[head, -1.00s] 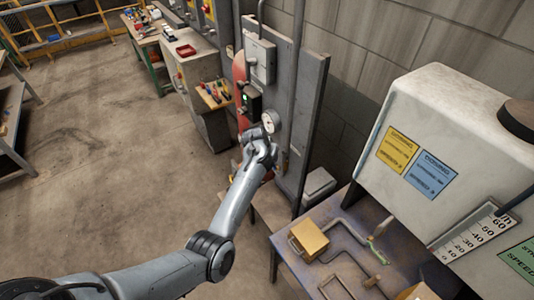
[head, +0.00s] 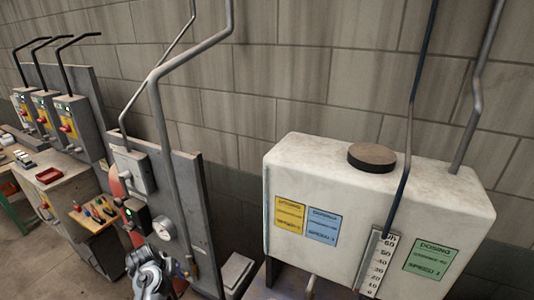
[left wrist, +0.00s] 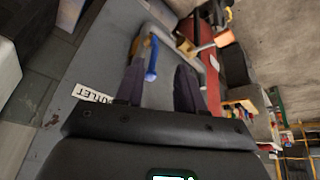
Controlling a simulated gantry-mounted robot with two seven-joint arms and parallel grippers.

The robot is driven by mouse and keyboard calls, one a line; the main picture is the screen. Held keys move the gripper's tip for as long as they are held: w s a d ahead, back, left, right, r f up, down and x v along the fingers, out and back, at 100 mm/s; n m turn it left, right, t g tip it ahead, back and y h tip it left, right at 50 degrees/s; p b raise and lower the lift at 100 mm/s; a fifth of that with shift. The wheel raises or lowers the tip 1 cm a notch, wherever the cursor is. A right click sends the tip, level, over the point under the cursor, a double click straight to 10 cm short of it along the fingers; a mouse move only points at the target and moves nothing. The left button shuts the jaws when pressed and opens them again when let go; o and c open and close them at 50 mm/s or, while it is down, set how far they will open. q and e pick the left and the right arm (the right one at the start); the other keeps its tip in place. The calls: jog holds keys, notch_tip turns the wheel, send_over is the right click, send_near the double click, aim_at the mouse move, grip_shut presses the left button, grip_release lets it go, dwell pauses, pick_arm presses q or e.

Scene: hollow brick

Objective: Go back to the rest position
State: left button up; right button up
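My left gripper (head: 150,272) is at the bottom of the head view, in front of the grey panel with the round gauge (head: 163,229). In the left wrist view its two dark fingers (left wrist: 160,76) are spread apart with nothing held between them. A lever with a blue grip (left wrist: 152,58) lies just beyond the fingertips, seemingly on the grey panel (left wrist: 105,60). I cannot tell whether a finger touches it. My right gripper is in neither view.
A white tank (head: 330,190) with a dark round cap (head: 371,157) stands right of the panel. Pipes rise along the block wall. Left are switch boxes (head: 68,118) and a bench with a red tray (head: 48,175). An OUTLET label (left wrist: 90,96) is near the left finger.

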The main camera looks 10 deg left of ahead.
pick_arm(q)
jog(key=s+d+f+m+g+p, duration=0.1)
jog(key=s+f+g, duration=0.1)
jog(key=s+f, duration=0.65)
jog(key=s+f+m+g+p, duration=0.15)
jog(key=s+f, duration=0.35)
jog(key=s, duration=0.6)
jog(key=s+d+r+m+p, duration=0.2)
jog(key=s+d, duration=0.5)
jog(key=s, duration=0.4)
jog(key=s+d+r+t, duration=0.1)
jog(key=s+d+r, duration=0.1)
jog(key=d+r, duration=0.4)
jog(key=s+d+r+m+t+h+p, duration=0.1)
jog(key=s+d+r, duration=0.2)
jog(key=d+r, duration=0.3)
notch_tip(320, 180, up, 4)
jog(key=shift+s+d+f, duration=0.1)
jog(key=shift+s+d, duration=0.05)
jog(key=shift+d, duration=0.2)
